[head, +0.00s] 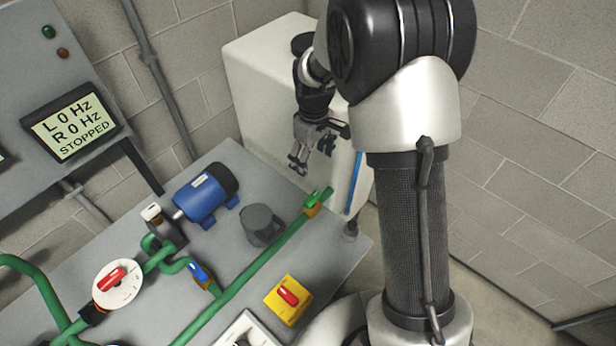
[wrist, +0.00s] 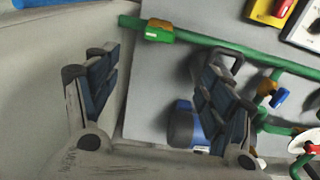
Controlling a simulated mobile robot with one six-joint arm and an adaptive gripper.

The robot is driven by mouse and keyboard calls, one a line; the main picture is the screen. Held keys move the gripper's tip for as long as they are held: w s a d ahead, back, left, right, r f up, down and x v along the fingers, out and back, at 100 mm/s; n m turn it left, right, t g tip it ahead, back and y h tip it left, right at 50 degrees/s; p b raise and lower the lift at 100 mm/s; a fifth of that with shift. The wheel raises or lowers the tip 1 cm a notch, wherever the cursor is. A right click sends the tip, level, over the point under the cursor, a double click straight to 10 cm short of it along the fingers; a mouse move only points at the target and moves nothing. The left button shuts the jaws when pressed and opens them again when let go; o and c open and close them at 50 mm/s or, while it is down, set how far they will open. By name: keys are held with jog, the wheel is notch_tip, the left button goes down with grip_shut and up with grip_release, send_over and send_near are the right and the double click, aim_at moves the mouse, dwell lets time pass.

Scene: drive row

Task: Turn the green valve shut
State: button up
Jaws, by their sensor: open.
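The green valve (head: 318,198) has a green lever on a brass-coloured body at the right end of the green pipe (head: 250,280), near the bench's right edge. Its lever looks roughly in line with the pipe. In the wrist view the valve (wrist: 159,30) is at the top, beyond the fingertips and between them. My gripper (head: 312,154) is open and empty, above and behind the valve in the head view, apart from it. In the wrist view its two fingers (wrist: 162,62) are spread wide.
On the grey bench are a blue motor (head: 206,195), a grey cylinder (head: 261,226), a blue-handled valve (head: 199,274), a red-handled dial (head: 118,284) and a yellow switch box (head: 288,301). A white cabinet (head: 262,75) stands behind my gripper. The display (head: 70,125) reads STOPPED.

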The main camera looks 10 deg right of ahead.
aim_at(312, 197)
notch_tip(312, 197, down, 18)
jog(key=b, duration=0.4)
jog(key=shift+d+r, duration=0.1)
jog(key=shift+r, duration=0.1)
jog(key=shift+c, duration=0.5)
jog(key=c, duration=1)
